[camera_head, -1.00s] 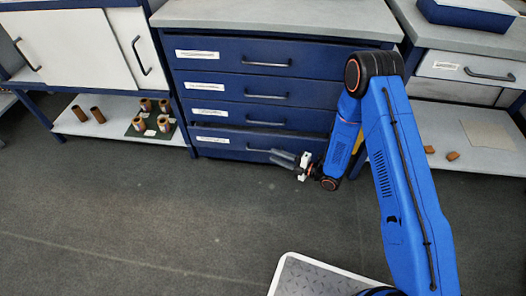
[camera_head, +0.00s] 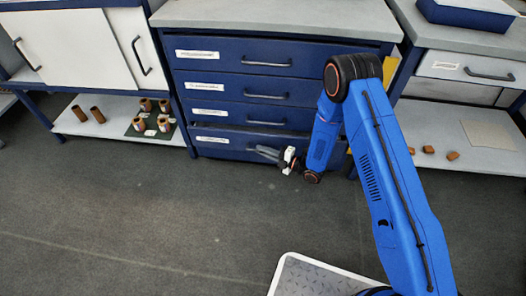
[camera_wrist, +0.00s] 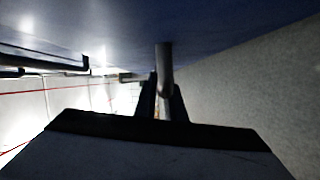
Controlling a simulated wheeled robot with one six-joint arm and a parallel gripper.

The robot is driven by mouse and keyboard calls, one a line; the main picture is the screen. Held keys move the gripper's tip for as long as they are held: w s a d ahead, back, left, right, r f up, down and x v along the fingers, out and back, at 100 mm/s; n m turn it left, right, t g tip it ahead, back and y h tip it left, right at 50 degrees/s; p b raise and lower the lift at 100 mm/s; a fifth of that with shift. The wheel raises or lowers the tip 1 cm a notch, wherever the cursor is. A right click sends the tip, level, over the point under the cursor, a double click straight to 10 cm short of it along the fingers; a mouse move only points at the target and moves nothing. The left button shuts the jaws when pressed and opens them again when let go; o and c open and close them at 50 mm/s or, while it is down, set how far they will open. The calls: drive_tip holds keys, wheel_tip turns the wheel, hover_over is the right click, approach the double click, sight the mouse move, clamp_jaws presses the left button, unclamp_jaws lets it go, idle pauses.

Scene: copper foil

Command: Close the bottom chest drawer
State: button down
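The chest (camera_head: 275,18) is dark blue with a grey top and several labelled drawers. The bottom chest drawer (camera_head: 215,146) is lowest; its front seems to stand slightly forward, but the gap is hard to judge. In the wrist view, a grey bar (camera_wrist: 164,65), apparently the handle, runs between the two dark fingers of my gripper (camera_wrist: 162,98). I cannot tell whether the fingers press on it.
A cabinet with white sliding doors (camera_head: 80,45) stands left, with brown cylinders (camera_head: 97,114) on its lower shelf. A bench (camera_head: 475,55) stands right, with small brown pieces (camera_head: 428,149) on its shelf. The grey floor (camera_head: 130,215) before the chest is clear.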

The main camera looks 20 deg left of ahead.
sight(268, 145)
drive_tip(key=shift+w+a, duration=0.25)
drive_tip(key=shift+w, duration=0.85)
drive_tip(key=shift+w+a, duration=0.2)
drive_tip(key=shift+w, duration=0.85)
drive_tip(key=c, duration=1.8)
unclamp_jaws()
drive_tip(key=shift+c, duration=0.2)
drive_tip(key=s+d+r, duration=0.1)
drive_tip(key=s+d, duration=0.1)
drive_tip(key=d, duration=1.5)
drive_tip(key=shift+s+r, duration=0.2)
drive_tip(key=shift+s, duration=0.1)
drive_tip(key=shift+d, duration=0.1)
drive_tip(key=shift+s, duration=0.1)
